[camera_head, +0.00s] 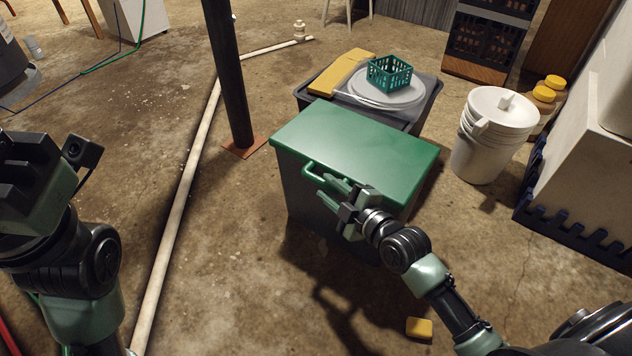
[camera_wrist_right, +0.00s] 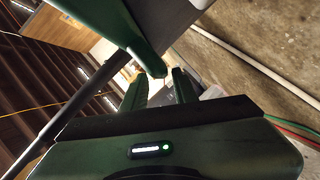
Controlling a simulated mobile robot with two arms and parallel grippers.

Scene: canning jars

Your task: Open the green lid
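The green lid (camera_head: 355,140) lies flat and closed on a dark grey bin (camera_head: 305,205). A green bar handle (camera_head: 318,171) runs along its front edge, toward the left. My right gripper (camera_head: 327,191) is at this handle, with its two green fingers apart and pointing at it. In the right wrist view the handle (camera_wrist_right: 146,58) crosses just ahead of the open fingertips (camera_wrist_right: 157,80); I cannot tell whether they touch. My left gripper (camera_head: 28,165) is at the left edge, away from the bin; its fingers do not show clearly.
Behind the bin, a dark tote (camera_head: 425,100) carries a yellow piece, a pale round lid and a teal basket (camera_head: 389,74). A white bucket (camera_head: 497,130) stands to the right. A dark post (camera_head: 228,75) and a white pipe (camera_head: 185,195) are to the left. A yellow block (camera_head: 419,327) lies in front.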

